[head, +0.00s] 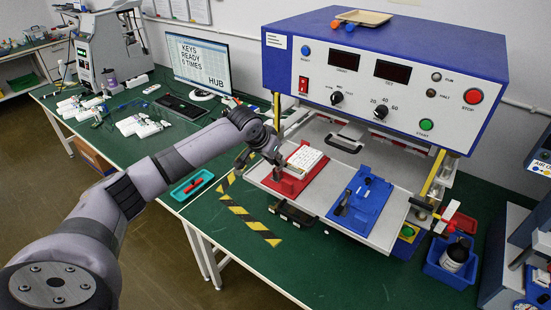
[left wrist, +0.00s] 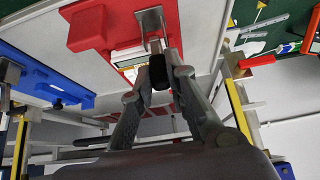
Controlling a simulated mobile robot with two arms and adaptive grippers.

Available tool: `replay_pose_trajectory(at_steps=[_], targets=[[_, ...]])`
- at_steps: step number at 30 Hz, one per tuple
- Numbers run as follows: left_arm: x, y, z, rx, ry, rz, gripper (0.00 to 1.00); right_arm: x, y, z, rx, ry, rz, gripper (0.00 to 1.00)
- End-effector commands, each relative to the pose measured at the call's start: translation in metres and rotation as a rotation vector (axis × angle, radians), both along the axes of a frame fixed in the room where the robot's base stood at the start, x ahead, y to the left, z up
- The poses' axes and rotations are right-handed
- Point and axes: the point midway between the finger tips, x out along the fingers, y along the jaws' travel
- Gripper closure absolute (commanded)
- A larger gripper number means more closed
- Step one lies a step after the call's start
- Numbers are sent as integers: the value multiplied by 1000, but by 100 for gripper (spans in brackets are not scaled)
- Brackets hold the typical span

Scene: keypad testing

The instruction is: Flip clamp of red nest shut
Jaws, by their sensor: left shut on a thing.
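The red nest (head: 283,184) sits on the left side of the metal tray, with a white keypad (head: 306,159) in it. My left gripper (head: 277,172) is over the nest's left part, pointing down. In the left wrist view the red nest (left wrist: 112,22) is at the top, and the keypad (left wrist: 128,58) shows partly beside the fingers. My left gripper (left wrist: 160,75) is shut on the black tip of the clamp's handle (left wrist: 158,70). The clamp's metal arm (left wrist: 150,22) rises from the nest. How far it is tilted is hard to tell. My right gripper is not in view.
A blue nest (head: 367,190) with its own dark clamp lies on the tray (head: 325,205) to the right. The tester's blue housing (head: 385,45) overhangs the back. Posts flank the tray. A teal bin (head: 192,187) stands left; blue bins (head: 440,270) stand right.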

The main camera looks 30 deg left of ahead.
Motion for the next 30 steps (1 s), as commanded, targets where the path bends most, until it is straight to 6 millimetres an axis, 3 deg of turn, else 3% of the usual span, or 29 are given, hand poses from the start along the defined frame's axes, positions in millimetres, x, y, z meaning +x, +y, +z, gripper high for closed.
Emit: replay_pose_trajectory(at_steps=[7, 8, 16, 26, 30], targets=[[0, 0, 0, 0, 2, 1, 100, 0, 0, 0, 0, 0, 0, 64], [0, 0, -1, 0, 2, 1, 84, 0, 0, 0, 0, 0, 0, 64], [0, 0, -1, 0, 1, 1, 66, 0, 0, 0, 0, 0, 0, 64], [-1, 1, 1, 0, 0, 1, 65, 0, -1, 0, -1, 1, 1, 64], [-8, 2, 12, 0, -1, 1, 65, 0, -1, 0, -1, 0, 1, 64]])
